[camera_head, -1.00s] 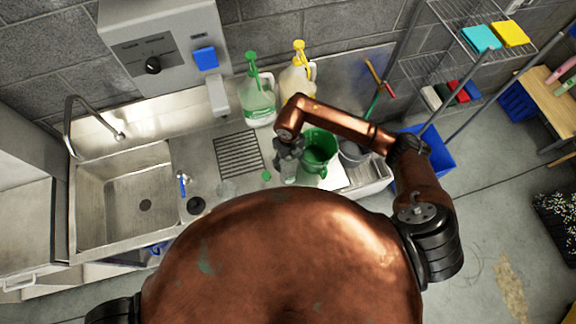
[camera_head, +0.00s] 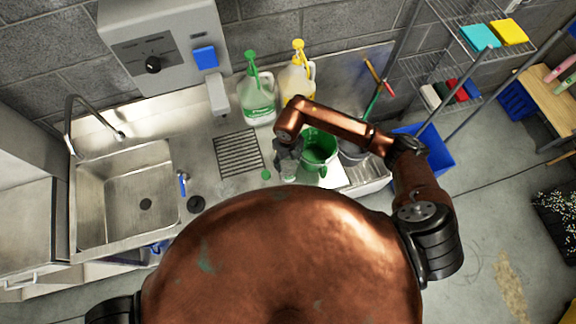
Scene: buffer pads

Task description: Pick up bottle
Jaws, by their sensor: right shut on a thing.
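My right gripper (camera_head: 287,163) reaches down over the counter, just left of the green bucket (camera_head: 318,148). It is shut on a small pale, greyish thing that seems to be the bottle; the fingers and wrist hide most of it, and I cannot tell whether it touches the counter. A small green spot (camera_head: 267,175) shows just left of the gripper. A green jug (camera_head: 258,98) and a yellow jug (camera_head: 297,82), each with a pump top, stand at the back. My left gripper is not in view.
The steel counter holds a sink (camera_head: 128,195) at left and a drain grate (camera_head: 238,153) beside the gripper. A blue bin (camera_head: 428,150) stands at right. A wire shelf (camera_head: 455,50) is at upper right. My round body hides the counter's front.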

